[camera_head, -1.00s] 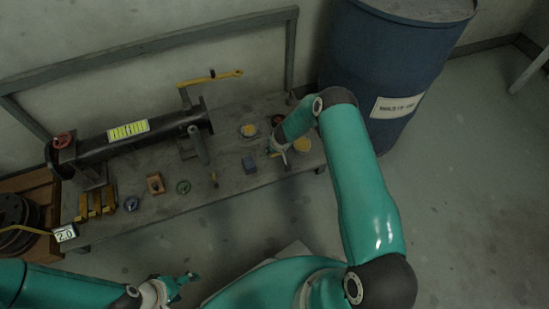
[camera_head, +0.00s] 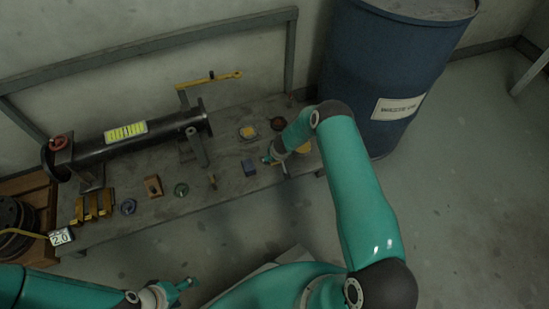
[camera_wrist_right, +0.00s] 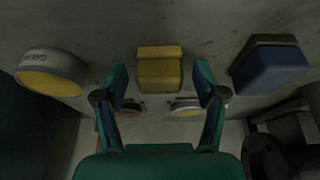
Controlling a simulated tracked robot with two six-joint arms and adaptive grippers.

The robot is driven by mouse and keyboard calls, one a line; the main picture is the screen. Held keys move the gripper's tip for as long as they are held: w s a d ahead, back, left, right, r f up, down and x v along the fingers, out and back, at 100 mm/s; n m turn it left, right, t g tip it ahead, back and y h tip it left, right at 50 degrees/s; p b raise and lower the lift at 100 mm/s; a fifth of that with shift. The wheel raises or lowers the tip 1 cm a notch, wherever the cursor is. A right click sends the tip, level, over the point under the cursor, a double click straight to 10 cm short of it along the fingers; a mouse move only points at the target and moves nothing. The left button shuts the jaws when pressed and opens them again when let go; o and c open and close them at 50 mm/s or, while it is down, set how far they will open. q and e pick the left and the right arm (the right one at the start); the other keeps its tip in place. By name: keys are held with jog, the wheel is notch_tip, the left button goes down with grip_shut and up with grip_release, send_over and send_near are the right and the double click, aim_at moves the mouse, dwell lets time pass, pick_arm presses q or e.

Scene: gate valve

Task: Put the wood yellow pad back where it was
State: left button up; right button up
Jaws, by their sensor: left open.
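In the right wrist view, a yellow block, seemingly the wood yellow pad (camera_wrist_right: 160,72), sits ahead of my right gripper (camera_wrist_right: 161,80), between the lines of its two fingers. The fingers are spread, with gaps on both sides of the pad. In the head view my right gripper (camera_head: 275,159) is low over the right part of the bench (camera_head: 225,200), between a blue block (camera_head: 249,167) and a round tin (camera_head: 303,147); the pad is hidden there. My left gripper (camera_head: 183,285) is open and empty in front of the bench.
The tin (camera_wrist_right: 52,72) and blue block (camera_wrist_right: 270,66) flank the pad in the wrist view. A black pipe (camera_head: 165,129) lies along the bench's back. Several yellow blocks (camera_head: 93,206) stand at its left. A blue drum (camera_head: 375,70) stands behind right.

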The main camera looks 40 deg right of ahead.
jog(key=shift+r+p, duration=0.3)
jog(key=shift+r, duration=0.1)
jog(key=p+v, duration=0.4)
jog(key=v, duration=0.7)
jog(key=s+a+r+g+y, duration=0.1)
jog(key=s+a+r+y, duration=0.1)
jog(key=s+a, duration=0.9)
jog(key=s+a+r+g+y, duration=0.2)
jog(key=s+a+r+y, duration=0.1)
jog(key=s+a, duration=0.9)
jog(key=shift+s+r+n+g, duration=0.3)
jog(key=shift+s+r+n, duration=0.1)
jog(key=shift+s, duration=0.05)
jog(key=shift+a, duration=0.1)
notch_tip(320, 180, up, 32)
jog(key=p, duration=3.2)
